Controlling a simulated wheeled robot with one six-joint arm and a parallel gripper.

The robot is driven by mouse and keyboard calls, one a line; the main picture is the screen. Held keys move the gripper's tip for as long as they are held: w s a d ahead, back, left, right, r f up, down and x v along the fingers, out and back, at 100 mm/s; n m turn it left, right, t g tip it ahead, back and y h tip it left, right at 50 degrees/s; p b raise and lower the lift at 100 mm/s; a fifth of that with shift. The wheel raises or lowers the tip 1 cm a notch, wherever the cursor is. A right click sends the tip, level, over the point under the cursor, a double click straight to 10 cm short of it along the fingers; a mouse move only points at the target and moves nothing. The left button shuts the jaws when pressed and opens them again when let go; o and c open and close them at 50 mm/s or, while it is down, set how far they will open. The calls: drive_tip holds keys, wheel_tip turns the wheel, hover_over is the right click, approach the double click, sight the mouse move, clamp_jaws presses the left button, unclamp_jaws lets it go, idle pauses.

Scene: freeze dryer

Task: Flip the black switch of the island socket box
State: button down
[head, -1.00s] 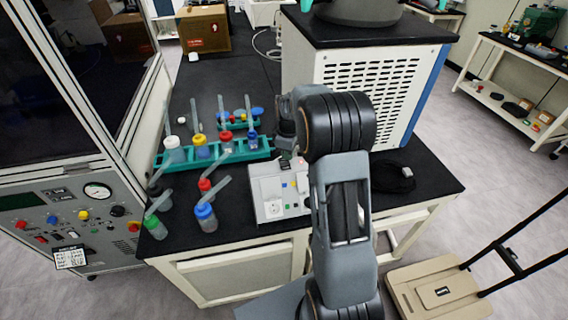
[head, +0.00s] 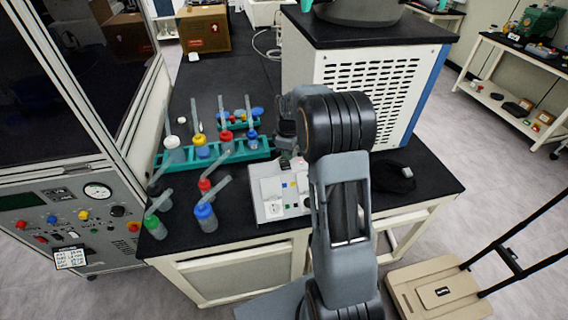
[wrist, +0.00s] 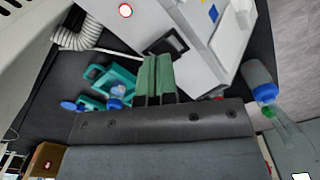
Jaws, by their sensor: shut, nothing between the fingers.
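The island socket box (head: 268,207) is a white box with sockets and small coloured parts on the black bench, in front of my arm. In the wrist view its white face (wrist: 200,45) fills the upper right. A black framed part (wrist: 172,46), seemingly the black switch, lies just beyond my fingertips. My gripper (wrist: 158,60) is shut and empty, with its green-padded fingers together. Its tips are at or very close to the black part, and I cannot tell whether they touch. In the head view my gripper (head: 289,150) is over the far end of the box, and my arm hides its right side.
A teal rack (head: 240,152) with capped bottles stands left of my gripper. Loose bottles, including a blue-capped one (head: 205,215), stand left of the box. A black coiled item (head: 392,178) lies right of my arm. A white vented machine (head: 370,80) stands behind.

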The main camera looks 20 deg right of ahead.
sight(288, 162)
drive_tip(key=shift+f+b, duration=0.95)
drive_tip(key=shift+f, duration=0.4)
idle(0.9)
drive_tip(key=shift+r, duration=0.1)
drive_tip(key=shift+r+p, duration=2.6)
drive_tip(key=shift+r, duration=0.9)
